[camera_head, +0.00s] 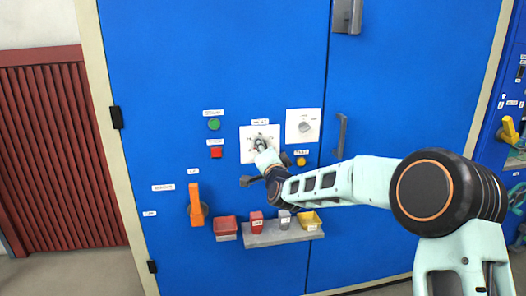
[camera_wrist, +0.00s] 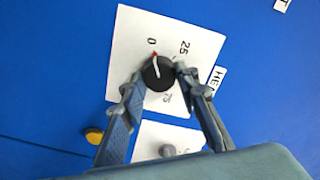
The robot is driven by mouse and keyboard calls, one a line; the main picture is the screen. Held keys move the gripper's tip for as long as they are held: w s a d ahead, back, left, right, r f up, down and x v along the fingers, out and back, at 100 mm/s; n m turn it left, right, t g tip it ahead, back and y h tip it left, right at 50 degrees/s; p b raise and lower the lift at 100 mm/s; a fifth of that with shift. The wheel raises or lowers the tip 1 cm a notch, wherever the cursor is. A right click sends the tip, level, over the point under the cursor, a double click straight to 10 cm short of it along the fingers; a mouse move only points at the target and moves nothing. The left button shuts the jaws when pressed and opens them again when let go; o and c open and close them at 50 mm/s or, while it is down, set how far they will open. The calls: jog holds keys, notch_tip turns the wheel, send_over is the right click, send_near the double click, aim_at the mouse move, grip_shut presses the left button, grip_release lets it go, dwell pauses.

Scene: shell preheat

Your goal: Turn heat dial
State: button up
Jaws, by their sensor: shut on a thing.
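The heat dial (camera_wrist: 158,74) is a round black knob on a white plate (camera_wrist: 128,35) in the wrist view. Its red mark points at or very near the printed 0; 25 is printed on the same plate, and another number is partly covered. A label beside the plate starts with "HEA". My gripper (camera_wrist: 157,79) is shut on the dial, with one finger on each side of it. In the head view my gripper (camera_head: 262,149) is at the white plate (camera_head: 246,153) on the blue cabinet front and largely hides the dial.
A second plate with a grey knob (camera_head: 305,127) is close on the right, above a yellow button (camera_head: 301,161). Green (camera_head: 213,124) and red (camera_head: 216,152) buttons are left. An orange handle (camera_head: 196,206) sticks out lower left. A shelf (camera_head: 265,238) with small containers juts out below.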

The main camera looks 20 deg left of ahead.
jog(key=shift+r, duration=0.1)
jog(key=o, duration=1.1)
jog(key=v, duration=1.2)
